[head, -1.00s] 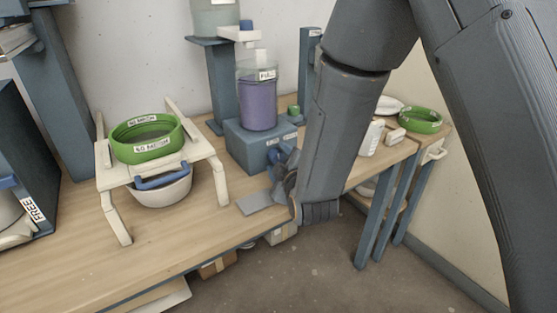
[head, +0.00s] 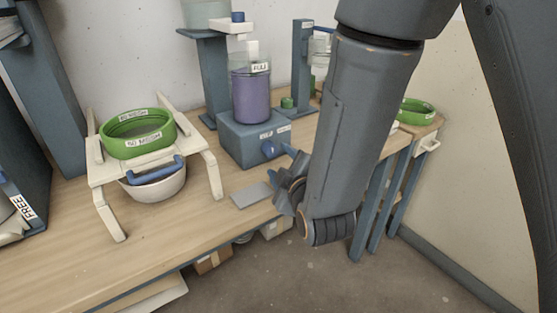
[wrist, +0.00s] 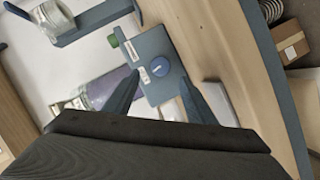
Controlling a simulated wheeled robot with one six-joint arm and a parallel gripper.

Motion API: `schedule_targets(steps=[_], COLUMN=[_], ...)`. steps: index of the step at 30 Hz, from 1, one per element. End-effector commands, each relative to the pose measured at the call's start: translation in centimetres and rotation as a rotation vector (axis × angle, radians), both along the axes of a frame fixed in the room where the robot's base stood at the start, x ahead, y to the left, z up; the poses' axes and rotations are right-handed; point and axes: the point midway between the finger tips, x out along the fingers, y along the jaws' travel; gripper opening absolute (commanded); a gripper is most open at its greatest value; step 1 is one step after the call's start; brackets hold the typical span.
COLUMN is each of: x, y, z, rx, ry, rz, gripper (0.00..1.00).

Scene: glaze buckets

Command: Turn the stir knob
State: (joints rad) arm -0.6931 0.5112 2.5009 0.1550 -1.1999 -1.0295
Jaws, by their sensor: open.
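The stir knob (head: 268,148) is a round blue dial on the front of a blue-grey base box (head: 240,150). In the wrist view the knob (wrist: 160,68) shows a pale pointer mark and lies ahead of and between my two fingers. A clear container of purple glaze (head: 252,95), labelled "FULL", stands on the box. My gripper (head: 280,165) is open, in front of the box and to the right of the knob in the head view. In the wrist view my gripper (wrist: 158,100) is apart from the knob, with nothing between its fingers.
A white stand (head: 205,160) with a green sieve (head: 138,135) over a white bowl (head: 160,187) is at the left. A grey plate (head: 251,195) lies on the bench before the box. A green button (head: 288,102) sits on the box. Another green sieve (head: 417,111) is at the right.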

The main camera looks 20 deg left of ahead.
Motion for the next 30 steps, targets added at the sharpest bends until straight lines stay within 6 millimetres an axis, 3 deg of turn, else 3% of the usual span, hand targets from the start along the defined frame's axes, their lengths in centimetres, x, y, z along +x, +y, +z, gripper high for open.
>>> schedule_targets(steps=[18,30], x=[0.1,0.3], y=[0.0,0.1], z=[0.3,1.4], rx=[0.009,0.140], ry=[0.013,0.142], rz=[-0.003,-0.030], gripper=[0.51,0.51])
